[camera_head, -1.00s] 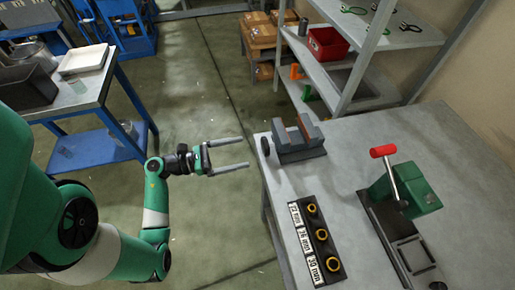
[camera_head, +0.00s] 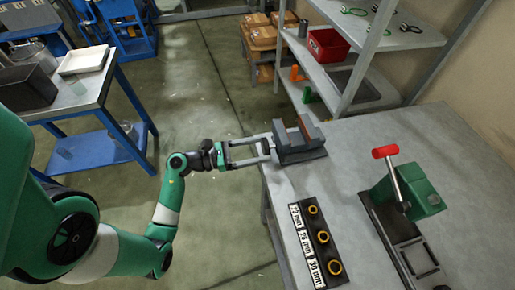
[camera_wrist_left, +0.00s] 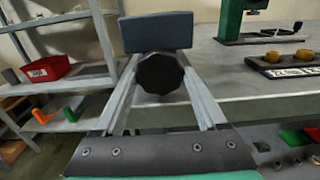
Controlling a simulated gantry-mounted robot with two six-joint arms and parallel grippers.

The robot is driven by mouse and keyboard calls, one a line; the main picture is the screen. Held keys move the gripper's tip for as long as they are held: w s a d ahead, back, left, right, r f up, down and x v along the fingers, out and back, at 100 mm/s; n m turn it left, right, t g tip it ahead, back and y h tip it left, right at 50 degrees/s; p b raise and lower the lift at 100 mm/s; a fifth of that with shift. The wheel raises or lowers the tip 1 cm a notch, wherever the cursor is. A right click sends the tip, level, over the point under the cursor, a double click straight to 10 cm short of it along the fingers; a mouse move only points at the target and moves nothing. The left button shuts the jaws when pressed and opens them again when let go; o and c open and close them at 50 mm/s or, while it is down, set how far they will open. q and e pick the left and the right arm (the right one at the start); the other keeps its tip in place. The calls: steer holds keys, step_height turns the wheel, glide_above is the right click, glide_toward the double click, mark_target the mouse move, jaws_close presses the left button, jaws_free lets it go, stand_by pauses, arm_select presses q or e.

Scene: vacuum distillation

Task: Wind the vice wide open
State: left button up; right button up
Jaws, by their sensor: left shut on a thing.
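The grey vice (camera_head: 300,152) sits at the left edge of the grey bench, with a brown piece at its jaws. In the left wrist view the vice's near end (camera_wrist_left: 156,32) shows as a blue-grey block behind a round black knob (camera_wrist_left: 160,73). My left gripper (camera_head: 267,147) reaches in from the left, level with the knob. Its two long fingers lie on either side of the knob and are shut on it. My right gripper is not in view.
On the bench (camera_head: 350,135) are a black block with several brass rings (camera_head: 322,238) and a green press with a red-handled lever (camera_head: 385,152). A shelf with a red bin (camera_head: 328,46) stands behind.

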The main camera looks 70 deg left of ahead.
arm_select(q)
steer(key=c, duration=0.3)
steer(key=n+p, duration=0.4)
steer(key=p, duration=0.1)
steer(key=shift+r, duration=0.4)
steer(key=shift+f+n+p, duration=0.1)
steer(key=shift+n+p, duration=0.45)
steer(key=shift+n, duration=0.05)
steer(key=shift+f, duration=0.2)
steer(key=shift+f+n, duration=0.1)
steer(key=shift+n, duration=0.2)
steer(key=o, duration=1.3)
steer(key=shift+s, duration=0.1)
steer(key=s+a, duration=0.1)
steer(key=s, duration=1)
steer(key=shift+s+p, duration=0.2)
steer(key=shift+p, duration=0.25)
